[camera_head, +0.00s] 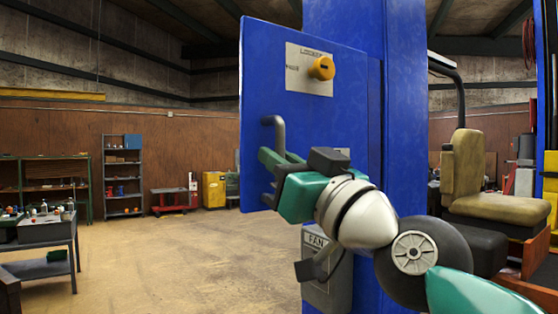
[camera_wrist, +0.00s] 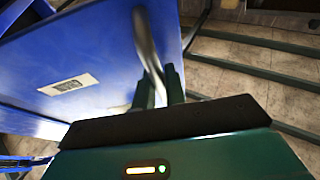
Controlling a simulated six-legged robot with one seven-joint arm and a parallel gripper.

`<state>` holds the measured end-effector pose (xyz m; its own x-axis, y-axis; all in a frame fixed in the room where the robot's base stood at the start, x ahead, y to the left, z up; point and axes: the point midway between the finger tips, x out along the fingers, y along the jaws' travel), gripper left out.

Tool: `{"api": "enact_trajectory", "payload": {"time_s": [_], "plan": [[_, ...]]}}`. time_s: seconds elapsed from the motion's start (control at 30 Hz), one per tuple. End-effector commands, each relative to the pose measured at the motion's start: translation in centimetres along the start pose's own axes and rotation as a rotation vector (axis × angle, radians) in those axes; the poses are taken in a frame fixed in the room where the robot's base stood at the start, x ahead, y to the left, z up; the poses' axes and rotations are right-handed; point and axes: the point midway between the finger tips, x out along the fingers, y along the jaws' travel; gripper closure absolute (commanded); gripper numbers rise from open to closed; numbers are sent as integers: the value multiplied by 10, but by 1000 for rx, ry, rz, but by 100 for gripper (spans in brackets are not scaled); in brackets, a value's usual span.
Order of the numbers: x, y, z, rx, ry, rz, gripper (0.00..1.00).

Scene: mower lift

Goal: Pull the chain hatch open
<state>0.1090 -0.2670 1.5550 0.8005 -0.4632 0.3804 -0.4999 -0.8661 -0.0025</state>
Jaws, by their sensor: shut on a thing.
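The chain hatch (camera_head: 262,75) is a flat blue panel with a labelled plate, a yellow knob (camera_head: 321,68) and a grey bar handle (camera_head: 278,128). It reaches out to the left of the blue column (camera_head: 406,110); I cannot tell its exact angle from the column. My gripper (camera_head: 272,168) is at the lower part of the handle, with its green fingers shut on it. In the wrist view, the handle (camera_wrist: 147,40) runs down between the fingers (camera_wrist: 158,88), beside the blue panel (camera_wrist: 95,60). The fingertips' contact is partly hidden.
A grey box marked FAN (camera_head: 322,285) sits low on the column, behind my arm. A mower seat (camera_head: 480,180) stands to the right. A grey workbench (camera_head: 45,235) is at the left. The floor (camera_head: 170,260) between bench and hatch is clear.

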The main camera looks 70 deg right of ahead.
Motion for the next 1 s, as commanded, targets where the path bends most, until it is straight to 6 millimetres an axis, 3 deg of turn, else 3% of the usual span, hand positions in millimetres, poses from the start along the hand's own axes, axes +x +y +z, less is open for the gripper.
{"api": "enact_trajectory", "payload": {"time_s": [0.03, 0.13, 0.53, 0.67, 1.0], "plan": [[-1, 1, -3, 0, 7, 3, 85], [-1, 1, -2, -1, 6, 2, 66], [-7, 1, -2, 0, 5, 2, 66], [-26, 1, -2, 0, 7, 4, 66], [-100, 0, -2, -1, 7, 4, 66]]}}
